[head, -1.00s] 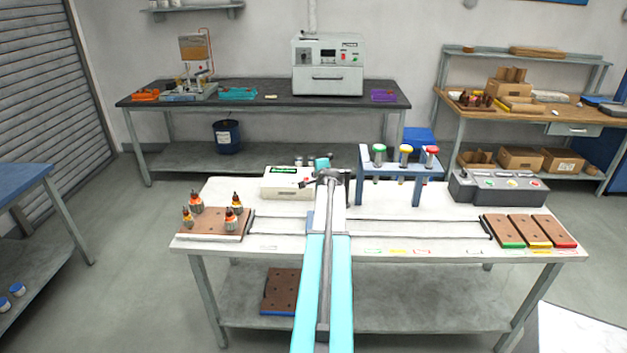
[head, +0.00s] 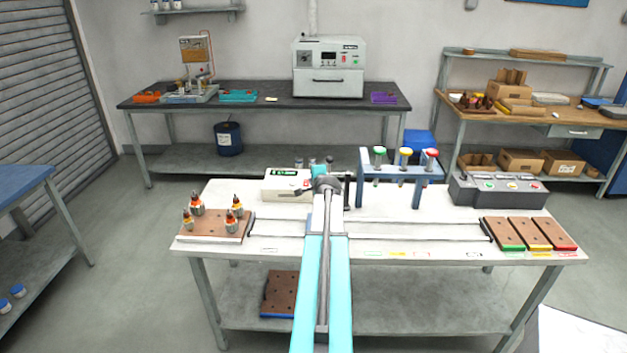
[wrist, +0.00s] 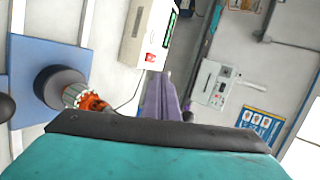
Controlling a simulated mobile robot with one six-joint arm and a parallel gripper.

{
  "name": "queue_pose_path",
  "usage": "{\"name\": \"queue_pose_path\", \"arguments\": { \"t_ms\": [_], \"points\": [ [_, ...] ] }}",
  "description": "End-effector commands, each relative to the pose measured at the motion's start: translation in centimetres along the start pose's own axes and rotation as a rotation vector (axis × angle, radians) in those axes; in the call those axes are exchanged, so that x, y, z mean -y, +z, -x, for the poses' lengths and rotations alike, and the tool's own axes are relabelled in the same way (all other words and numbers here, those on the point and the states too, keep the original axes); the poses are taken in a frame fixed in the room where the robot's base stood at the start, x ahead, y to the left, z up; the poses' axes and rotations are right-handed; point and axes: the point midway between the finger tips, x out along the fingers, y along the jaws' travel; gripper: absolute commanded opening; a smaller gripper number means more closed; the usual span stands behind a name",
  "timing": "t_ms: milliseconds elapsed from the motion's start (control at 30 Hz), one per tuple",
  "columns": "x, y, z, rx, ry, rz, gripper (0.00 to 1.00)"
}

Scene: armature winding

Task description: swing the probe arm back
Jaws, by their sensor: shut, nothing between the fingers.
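My gripper (head: 309,184) is over the middle of the white table, beside the tester box with a green display (head: 288,182). It is shut and empty; its teal and dark end fills the bottom of the wrist view (wrist: 160,140). That view also shows the tester box with its red button (wrist: 150,35), and an armature with orange windings (wrist: 88,99) at a dark round holder (wrist: 58,88) on a blue plate (wrist: 38,55). I cannot pick out the probe arm with certainty; my arm and gripper hide much of that spot in the head view.
A blue rack with green, yellow and red tops (head: 405,165) stands close to the right. A grey control box (head: 497,188) is farther right. A brown board with several armatures (head: 212,226) is at the left, and colour-edged boards (head: 530,232) at the right.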

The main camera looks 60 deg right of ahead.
Motion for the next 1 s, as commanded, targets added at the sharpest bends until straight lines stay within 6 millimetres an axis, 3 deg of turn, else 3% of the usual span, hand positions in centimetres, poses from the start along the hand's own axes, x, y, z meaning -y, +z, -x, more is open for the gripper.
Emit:
{"name": "queue_pose_path", "arguments": {
  "t_ms": [700, 1000],
  "points": [
    [0.2, 3.2, 6.9, 0.002, -0.002, 0.001, 0.0],
    [0.4, 4.0, 8.6, 0.002, -0.001, 0.001, 0.0]
  ]
}}
